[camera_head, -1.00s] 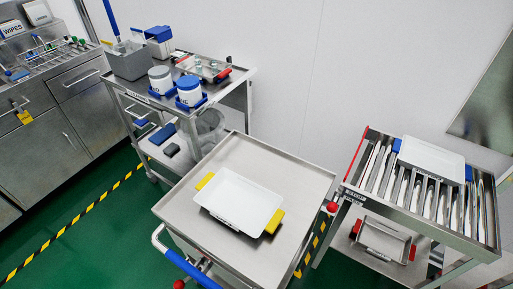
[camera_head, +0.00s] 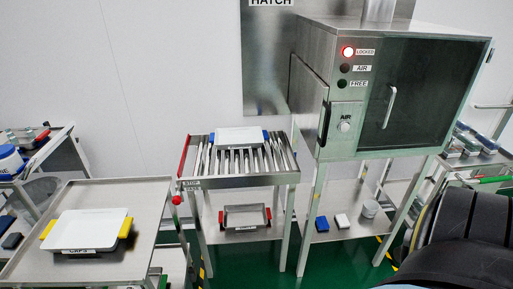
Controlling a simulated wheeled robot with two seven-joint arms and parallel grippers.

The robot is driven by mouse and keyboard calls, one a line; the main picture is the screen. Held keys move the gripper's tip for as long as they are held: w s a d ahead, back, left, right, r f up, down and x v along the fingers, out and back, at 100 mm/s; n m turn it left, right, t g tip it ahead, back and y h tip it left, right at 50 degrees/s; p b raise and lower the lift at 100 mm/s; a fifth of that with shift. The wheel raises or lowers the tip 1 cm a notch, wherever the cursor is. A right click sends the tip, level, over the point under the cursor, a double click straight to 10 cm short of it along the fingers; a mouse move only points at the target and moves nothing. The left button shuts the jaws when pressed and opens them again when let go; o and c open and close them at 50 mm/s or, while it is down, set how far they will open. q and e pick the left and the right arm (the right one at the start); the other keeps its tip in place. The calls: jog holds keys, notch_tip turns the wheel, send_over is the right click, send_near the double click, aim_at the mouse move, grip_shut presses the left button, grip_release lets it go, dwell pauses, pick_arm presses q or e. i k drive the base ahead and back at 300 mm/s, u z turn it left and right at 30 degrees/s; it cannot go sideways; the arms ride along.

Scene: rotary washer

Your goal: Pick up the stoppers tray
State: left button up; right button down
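A white tray with yellow handles (camera_head: 88,230) lies on a steel cart at the left; its small front label seems to read CAPS. A white tray with blue handles (camera_head: 240,137) rests on the roller rack, with no label I can read. A metal tray with red handles (camera_head: 245,213) sits on the shelf below the rollers. I cannot tell from labels which one is the stoppers tray. Neither of my grippers is in view.
The roller rack (camera_head: 240,181) stands between the cart (camera_head: 150,200) and a steel hatch chamber (camera_head: 395,95) with a red LOCKED light lit. Small items stand on the shelf under the chamber. Green floor shows between the legs. A large dark part fills the lower right.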

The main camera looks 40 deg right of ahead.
aim_at(244, 137)
jog(key=z, duration=1.25)
jog(key=i, duration=0.55)
jog(key=z, duration=0.05)
